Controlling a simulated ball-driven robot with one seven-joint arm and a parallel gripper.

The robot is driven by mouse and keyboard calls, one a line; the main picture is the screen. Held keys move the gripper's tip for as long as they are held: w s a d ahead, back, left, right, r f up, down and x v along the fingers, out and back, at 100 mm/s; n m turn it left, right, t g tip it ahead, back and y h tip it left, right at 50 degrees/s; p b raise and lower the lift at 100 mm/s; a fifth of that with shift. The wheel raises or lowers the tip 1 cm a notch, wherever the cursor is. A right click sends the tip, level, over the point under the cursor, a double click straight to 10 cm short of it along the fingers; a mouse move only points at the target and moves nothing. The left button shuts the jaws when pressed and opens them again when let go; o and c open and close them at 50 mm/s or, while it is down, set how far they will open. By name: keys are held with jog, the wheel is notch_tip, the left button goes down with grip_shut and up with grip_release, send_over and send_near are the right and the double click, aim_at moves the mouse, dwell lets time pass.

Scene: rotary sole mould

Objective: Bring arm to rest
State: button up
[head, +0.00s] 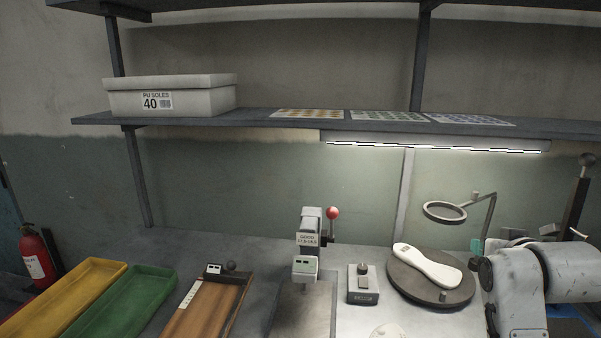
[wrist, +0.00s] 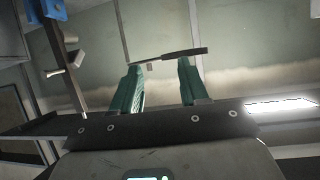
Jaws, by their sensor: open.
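My gripper (wrist: 160,88) shows in the wrist view with two green fingers spread apart and nothing between them. Beyond the fingers is a dark bar-like part, apparently the ring magnifier seen edge-on. In the head view my arm stands at the right edge, and only a bit of a green finger (head: 477,246) shows beside it; the rest of the gripper is hidden. A white sole (head: 428,265) lies on the round dark turntable (head: 405,287), to the left of my arm.
A ring magnifier (head: 445,211) stands behind the turntable. A press with a red knob (head: 306,245) and a small block device (head: 363,284) stand left of it. A yellow tray (head: 75,295), green tray (head: 130,300) and wooden board (head: 205,308) lie further left. A shelf (head: 260,121) with a white box (head: 205,98) hangs above.

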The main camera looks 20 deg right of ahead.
jog(key=s+a+f+n+g+y, duration=0.1)
jog(key=s+a+f+y, duration=0.1)
jog(key=a+f, duration=0.5)
jog(key=s+a+f+n+g+y, duration=0.1)
jog(key=s+a+f+n+y, duration=0.1)
jog(key=a+f, duration=0.5)
jog(key=s+a+f+n+g+y, duration=0.1)
jog(key=s+a+f, duration=0.3)
jog(key=a+f, duration=0.3)
jog(key=shift+s+a+f+n+y, duration=0.2)
jog(key=shift+a+n+y, duration=0.1)
jog(key=shift+a+y, duration=0.15)
jog(key=s+a+f+g, duration=0.2)
jog(key=s+f, duration=0.3)
jog(key=s, duration=0.4)
jog(key=s+a+f+n+g, duration=0.1)
jog(key=s+f+g, duration=0.3)
jog(key=s, duration=0.6)
notch_tip(320, 180, down, 2)
jog(key=shift+a+f+n+y, duration=0.2)
jog(key=shift+a+n+y, duration=0.1)
jog(key=shift+a+y, duration=0.2)
